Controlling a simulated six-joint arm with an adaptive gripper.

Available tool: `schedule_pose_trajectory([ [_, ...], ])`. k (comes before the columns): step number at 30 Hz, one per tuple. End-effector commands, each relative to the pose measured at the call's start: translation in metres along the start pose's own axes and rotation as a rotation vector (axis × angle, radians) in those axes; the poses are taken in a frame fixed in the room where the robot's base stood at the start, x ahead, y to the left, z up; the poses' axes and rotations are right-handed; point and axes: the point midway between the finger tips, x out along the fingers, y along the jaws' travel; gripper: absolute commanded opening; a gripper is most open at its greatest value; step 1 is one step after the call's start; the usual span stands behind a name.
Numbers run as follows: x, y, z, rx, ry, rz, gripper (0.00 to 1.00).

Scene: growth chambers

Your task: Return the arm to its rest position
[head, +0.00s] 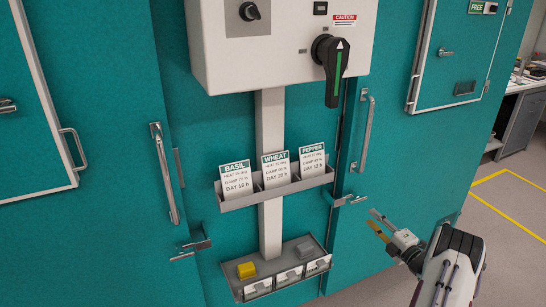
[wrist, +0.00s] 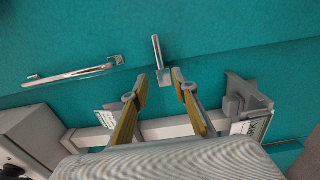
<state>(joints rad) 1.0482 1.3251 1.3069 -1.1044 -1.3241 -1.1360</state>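My gripper (head: 378,223) is at the lower right of the head view, in front of the teal chamber wall and to the right of the card rack (head: 275,190). In the wrist view its two yellow-padded fingers (wrist: 159,84) stand apart with nothing between them. The gripper is open and empty. A metal door latch (wrist: 158,58) appears just beyond the fingertips in the wrist view; I cannot tell how far away it is. My forearm reaches in from the bottom right of the head view.
A white control box (head: 275,65) with a black rotary handle (head: 331,72) is above the rack, which holds basil, wheat and pepper cards. A lower tray (head: 312,244) holds a yellow block (head: 246,270) and a grey block (head: 304,249). Door handles (head: 367,135) protrude. Open floor lies right.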

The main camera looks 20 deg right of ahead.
Motion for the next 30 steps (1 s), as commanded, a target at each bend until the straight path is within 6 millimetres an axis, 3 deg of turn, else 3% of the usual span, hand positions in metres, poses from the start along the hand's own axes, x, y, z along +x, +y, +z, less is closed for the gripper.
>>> schedule_pose_trajectory([
  [7,0.000,-0.002,0.001,0.028,-0.004,-0.007,0.28],
  [14,-0.004,-0.033,0.021,0.144,-0.092,-0.114,0.28],
  [22,-0.036,-0.105,0.046,0.395,-0.318,-0.319,0.28],
  [26,-0.057,-0.121,0.056,0.506,-0.441,-0.401,0.28],
  [30,-0.074,-0.125,0.060,0.613,-0.565,-0.475,0.28],
])
